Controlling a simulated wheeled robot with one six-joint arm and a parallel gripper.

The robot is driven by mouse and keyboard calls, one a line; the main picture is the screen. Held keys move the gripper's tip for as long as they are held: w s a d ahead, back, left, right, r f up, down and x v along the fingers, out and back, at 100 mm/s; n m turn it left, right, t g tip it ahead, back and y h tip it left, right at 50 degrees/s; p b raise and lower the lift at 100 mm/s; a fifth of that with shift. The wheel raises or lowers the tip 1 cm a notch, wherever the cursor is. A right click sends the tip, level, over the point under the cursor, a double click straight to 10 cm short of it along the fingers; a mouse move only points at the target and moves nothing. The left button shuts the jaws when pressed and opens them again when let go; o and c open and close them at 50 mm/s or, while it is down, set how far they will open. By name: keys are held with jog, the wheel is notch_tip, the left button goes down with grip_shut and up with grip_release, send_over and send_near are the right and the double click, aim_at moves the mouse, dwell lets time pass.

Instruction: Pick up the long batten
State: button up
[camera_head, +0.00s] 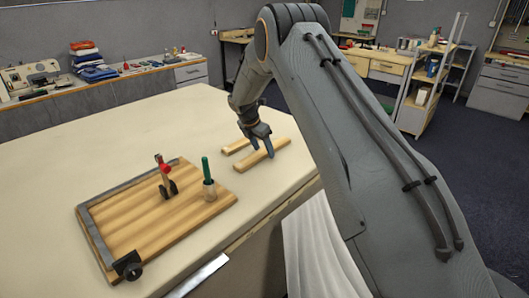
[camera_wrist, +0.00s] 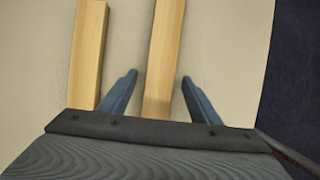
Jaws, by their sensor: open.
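The long batten (camera_head: 264,157) is a pale wooden bar lying flat on the cloth table. A second, shorter-looking batten (camera_head: 235,147) lies roughly parallel behind it, partly hidden by my gripper. My gripper (camera_head: 261,149) is open and points down over the long batten. In the wrist view my gripper (camera_wrist: 159,76) has one blue finger on each side of the long batten (camera_wrist: 164,50), with gaps on both sides. The other batten (camera_wrist: 88,50) lies outside the left finger. I cannot tell how far down the fingers reach beside the bar.
A wooden board (camera_head: 130,215) with a grey edge strip, a red-marked clamp-like tool (camera_head: 164,175) and a green-handled tool in a holder (camera_head: 206,172) stands at the left front. The table's right edge is near the battens. The table (camera_head: 150,120) is clear behind the board.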

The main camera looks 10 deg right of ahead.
jog(key=c, duration=1.2)
